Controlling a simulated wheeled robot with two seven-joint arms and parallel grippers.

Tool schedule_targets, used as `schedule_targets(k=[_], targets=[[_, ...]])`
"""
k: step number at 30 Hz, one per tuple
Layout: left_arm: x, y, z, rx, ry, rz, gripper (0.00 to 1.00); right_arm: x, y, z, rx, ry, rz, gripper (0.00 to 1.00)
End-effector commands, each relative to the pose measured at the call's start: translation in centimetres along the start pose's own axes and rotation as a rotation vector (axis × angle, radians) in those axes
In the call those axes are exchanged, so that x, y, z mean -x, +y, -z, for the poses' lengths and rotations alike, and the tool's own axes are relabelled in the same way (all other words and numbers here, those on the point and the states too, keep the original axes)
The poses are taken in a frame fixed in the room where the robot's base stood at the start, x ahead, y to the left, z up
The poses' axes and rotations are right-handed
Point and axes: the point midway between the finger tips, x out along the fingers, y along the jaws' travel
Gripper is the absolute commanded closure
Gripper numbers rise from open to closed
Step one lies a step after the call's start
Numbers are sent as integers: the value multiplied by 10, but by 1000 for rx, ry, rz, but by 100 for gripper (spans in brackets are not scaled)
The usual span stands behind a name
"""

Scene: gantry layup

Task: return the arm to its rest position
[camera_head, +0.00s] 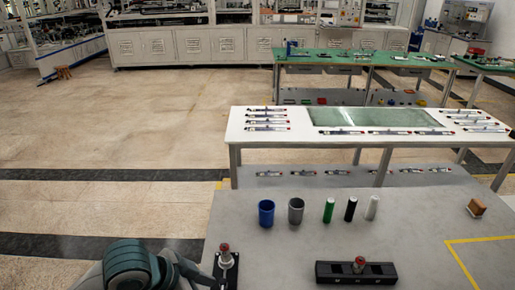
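My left arm (128,262) comes in at the bottom left, with a teal and dark grey wrist. My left gripper (203,276) is small, dark and partly cut off by the lower edge. It is beside a small black stand (227,270) that holds an upright metal piece with a red top (225,252). I cannot tell whether the fingers touch the stand or are open or shut. My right arm and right gripper are not in view.
The grey table (260,255) bears a blue cup (266,213), a grey cup (296,210), green, black and white cylinders (350,209), a black block (356,274) and a brown block (476,208). A white table (270,139) stands behind. The middle of the grey table is clear.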

Motion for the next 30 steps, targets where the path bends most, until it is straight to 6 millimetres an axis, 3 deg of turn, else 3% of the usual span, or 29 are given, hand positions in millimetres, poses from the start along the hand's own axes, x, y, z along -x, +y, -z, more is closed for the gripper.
schedule_targets(k=[11, 20, 24, 30], targets=[[-41, 24, -49, 231, 55, 87, 55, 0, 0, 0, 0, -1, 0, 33], [-55, 40, -130, 454, -17, 210, 55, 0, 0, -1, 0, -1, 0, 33], [-54, 51, -174, 544, -80, 269, 55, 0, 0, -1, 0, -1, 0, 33], [-48, 65, -221, 625, -160, 330, 55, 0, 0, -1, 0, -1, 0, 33]])
